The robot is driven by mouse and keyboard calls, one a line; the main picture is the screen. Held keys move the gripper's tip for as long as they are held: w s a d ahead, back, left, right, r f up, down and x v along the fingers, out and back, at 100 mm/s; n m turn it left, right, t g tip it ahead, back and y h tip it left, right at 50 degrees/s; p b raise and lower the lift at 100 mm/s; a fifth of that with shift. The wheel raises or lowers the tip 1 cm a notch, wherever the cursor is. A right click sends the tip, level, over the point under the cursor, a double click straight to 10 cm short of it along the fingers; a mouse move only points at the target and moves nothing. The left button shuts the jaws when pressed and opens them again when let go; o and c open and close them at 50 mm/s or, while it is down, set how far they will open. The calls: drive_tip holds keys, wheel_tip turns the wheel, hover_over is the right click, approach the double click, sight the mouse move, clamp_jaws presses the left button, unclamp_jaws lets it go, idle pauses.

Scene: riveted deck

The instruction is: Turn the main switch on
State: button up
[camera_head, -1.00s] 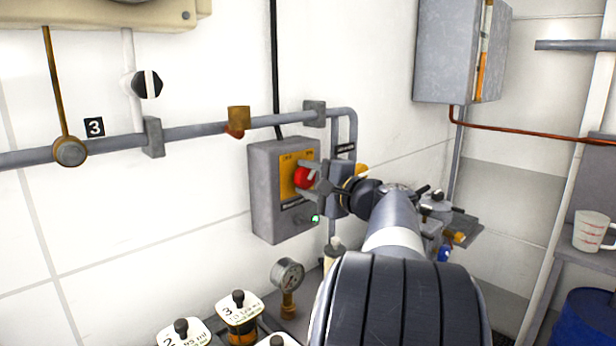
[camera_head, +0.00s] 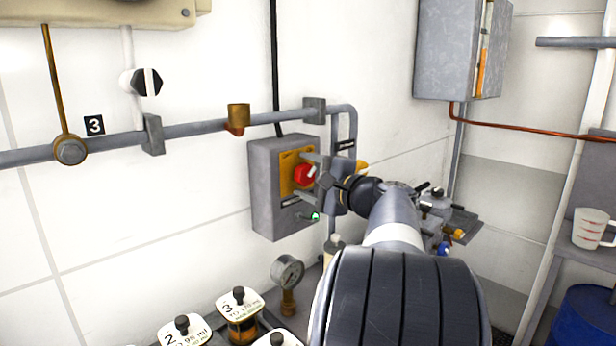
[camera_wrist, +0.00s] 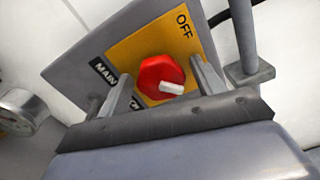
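The main switch is a red knob (camera_head: 304,175) with a white pointer, on a yellow plate (camera_wrist: 197,42) fixed to a grey wall box (camera_head: 267,190). In the wrist view the knob (camera_wrist: 160,76) has its pointer aimed to the lower right, away from the printed OFF at the upper right. A black label reading MAIN (camera_wrist: 104,72) is partly hidden. My gripper (camera_head: 298,180) is open at the box, with one finger on each side of the knob. In the wrist view there are gaps between the knob and the fingers of my gripper (camera_wrist: 160,72).
A small green lamp (camera_head: 315,217) glows low on the box. A pipe (camera_head: 195,131) runs along the wall to its left and above. A gauge (camera_head: 287,271) and several labelled jars (camera_head: 240,304) stand below. A wall cabinet (camera_head: 447,50) hangs at the right.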

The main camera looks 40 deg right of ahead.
drive_tip(key=s+b, duration=0.1)
drive_tip(key=s, duration=0.9)
drive_tip(key=shift+s+d, duration=0.4)
drive_tip(key=shift+w, duration=0.1)
drive_tip(key=w, duration=0.7)
drive_tip(key=w+a+p, duration=0.1)
drive_tip(key=w, duration=0.2)
drive_tip(key=shift+w, duration=0.35)
drive_tip(key=shift+d, duration=0.1)
